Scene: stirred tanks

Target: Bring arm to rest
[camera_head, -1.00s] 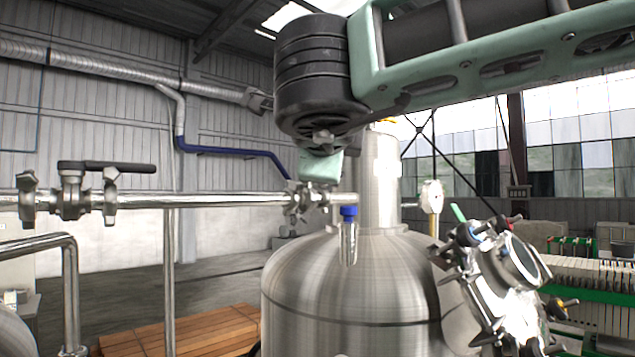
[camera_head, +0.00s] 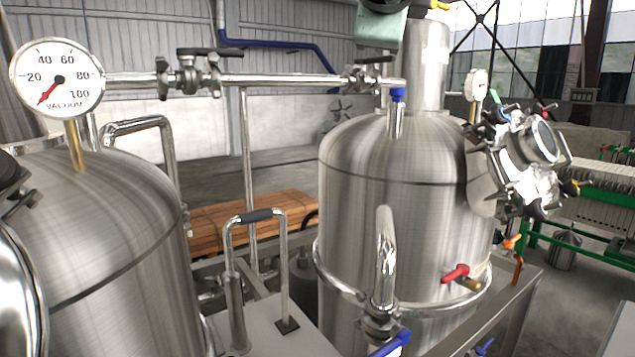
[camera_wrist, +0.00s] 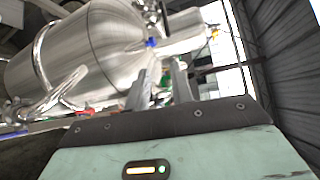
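My gripper (camera_wrist: 160,80) shows in the wrist view as two grey fingers standing apart above the pale green gripper body, with nothing seen between them. Beyond the fingers, the wrist view shows a steel tank (camera_wrist: 100,40) lying aslant in the picture, with some distance that I cannot judge. In the head view only a small pale green piece of my arm shows at the top edge, in front of the tank's neck. The fingers cannot be made out in the head view.
A steel tank (camera_head: 390,180) with a clamped round port (camera_head: 535,150) stands right of centre. A second tank (camera_head: 110,240) with a vacuum gauge (camera_head: 57,78) stands at left. A horizontal pipe (camera_head: 280,80) joins them. A wooden pallet (camera_head: 225,222) lies behind.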

